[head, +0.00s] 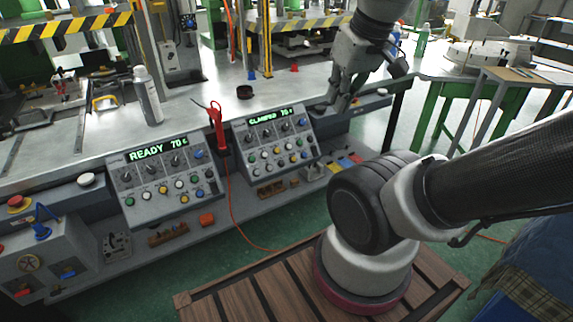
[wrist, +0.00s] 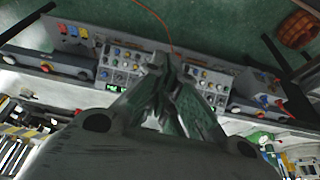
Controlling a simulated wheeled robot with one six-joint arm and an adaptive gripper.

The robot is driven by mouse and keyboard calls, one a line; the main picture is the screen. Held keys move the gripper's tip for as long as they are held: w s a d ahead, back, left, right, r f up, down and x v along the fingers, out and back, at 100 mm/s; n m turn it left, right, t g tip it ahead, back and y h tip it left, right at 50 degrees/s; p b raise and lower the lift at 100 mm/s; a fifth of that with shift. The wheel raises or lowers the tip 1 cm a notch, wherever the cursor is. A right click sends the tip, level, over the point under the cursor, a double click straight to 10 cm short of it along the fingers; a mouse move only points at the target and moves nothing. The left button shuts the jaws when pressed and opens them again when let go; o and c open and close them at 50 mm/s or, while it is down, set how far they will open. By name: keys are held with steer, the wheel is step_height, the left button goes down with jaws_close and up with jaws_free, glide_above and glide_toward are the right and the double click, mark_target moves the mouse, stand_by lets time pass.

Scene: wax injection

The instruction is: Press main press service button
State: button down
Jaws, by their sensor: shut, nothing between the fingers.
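Two grey control panels stand at the bench's front edge in the head view. The left panel (head: 163,176) has a green display (head: 158,148) reading "READY 70c". The right panel (head: 270,141) has a display (head: 271,117) that seems to read "CLAMPED 70c". Both carry knobs and several coloured buttons; their labels are too small to read, so I cannot tell which is the service button. My gripper (head: 340,108) is shut and empty, pointing down just right of the right panel. In the wrist view its fingertips (wrist: 165,62) overlap the panels; contact cannot be judged.
A red tool (head: 217,125) with a cable stands between the panels. A bottle (head: 148,96) and a small dark cup (head: 245,92) stand on the bench. A round white button (head: 87,180) and a red emergency knob (head: 17,203) are at the left.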

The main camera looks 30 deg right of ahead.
mark_target(282, 164)
steer(key=w+a+f+m+g+y, duration=0.1)
steer(key=w+a+f+m+y, duration=0.3)
steer(key=w+f+m+y, duration=0.3)
steer(key=w+a+f+m+g+y, duration=0.25)
steer(key=w+f+m+y, duration=0.25)
steer(key=w+f+m, duration=0.25)
steer(key=w+d+f+m+t+h, duration=0.2)
steer(key=w+d+f+m+t, duration=0.4)
steer(key=f+m, duration=0.4)
steer(key=w+d+f+m+t+h, duration=0.1)
steer(key=w+d+f+m+t, duration=0.5)
steer(key=d+f+m+t, duration=0.2)
step_height(282, 164, down, 2)
steer(key=shift+w+d+f+m+t+h, duration=0.15)
steer(key=shift+d+m+t+h, duration=0.25)
steer(key=shift+m+t, duration=0.4)
steer(key=shift+w+a+f, duration=0.1)
steer(key=shift+w+f, duration=1.3)
steer(key=shift+w, duration=0.3)
steer(key=shift+w+a+f, duration=0.1)
steer(key=shift+w+f, duration=1.3)
steer(key=shift+w, duration=0.25)
steer(key=shift+w+f, duration=0.1)
steer(key=shift+w+f, duration=0.15)
steer(key=shift+w, duration=0.05)
